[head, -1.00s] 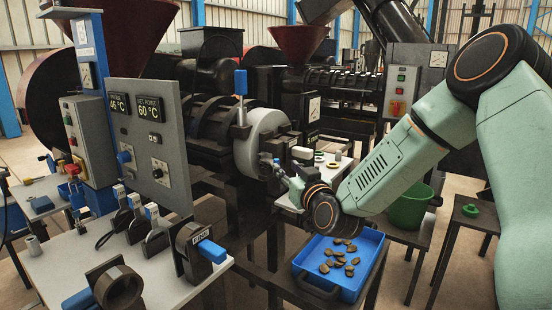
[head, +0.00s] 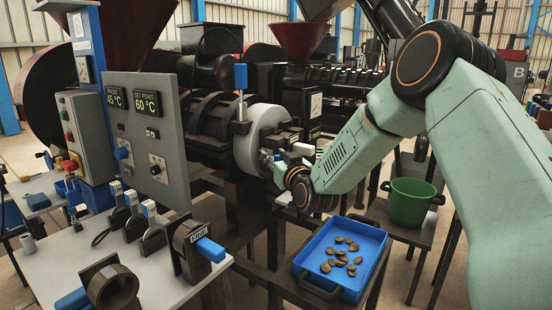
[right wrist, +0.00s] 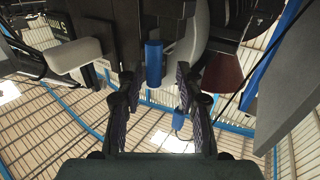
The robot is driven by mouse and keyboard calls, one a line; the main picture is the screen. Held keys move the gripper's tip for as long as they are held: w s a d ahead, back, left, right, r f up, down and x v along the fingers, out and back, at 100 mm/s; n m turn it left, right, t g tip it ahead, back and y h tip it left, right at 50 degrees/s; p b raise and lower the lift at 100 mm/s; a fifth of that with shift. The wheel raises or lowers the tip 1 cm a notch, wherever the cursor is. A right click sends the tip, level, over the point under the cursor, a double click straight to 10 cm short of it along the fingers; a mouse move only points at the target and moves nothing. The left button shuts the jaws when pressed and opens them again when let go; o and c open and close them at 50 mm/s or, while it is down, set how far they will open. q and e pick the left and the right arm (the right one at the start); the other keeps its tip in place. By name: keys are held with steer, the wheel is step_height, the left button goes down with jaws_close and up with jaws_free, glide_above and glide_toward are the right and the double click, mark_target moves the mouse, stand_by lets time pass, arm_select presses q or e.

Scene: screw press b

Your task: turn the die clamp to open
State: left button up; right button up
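The die clamp appears to be the upright lever with a blue grip (head: 241,77) on the dark collar beside the pale round die head (head: 259,137) of the press. The lever stands upright. My right gripper (head: 268,160) is at the die head's right side, lower than the blue grip and apart from it; its fingers are small and partly hidden there. In the right wrist view the gripper (right wrist: 155,73) is open and empty. A blue cylindrical grip (right wrist: 153,62) shows beyond and between its fingertips, with no clear contact. My left gripper is not in view.
A blue tray (head: 369,234) with several brown pieces is below my right arm. A green bucket (head: 411,203) stands to its right. A grey panel (head: 147,133) reads 45 °C and 60 °C left of the press. Blue-handled fixtures stand on the grey bench (head: 150,277).

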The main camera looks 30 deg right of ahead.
steer(key=shift+s+r, duration=0.15)
steer(key=shift+s, duration=0.1)
steer(key=shift+c, duration=0.7)
steer(key=shift+w+d+f, duration=0.55)
steer(key=shift+f, duration=0.05)
steer(key=c, duration=0.5)
steer(key=shift+s+a+r, duration=0.1)
steer(key=shift+a+r, duration=0.05)
steer(key=shift+r, duration=0.05)
jaws_close()
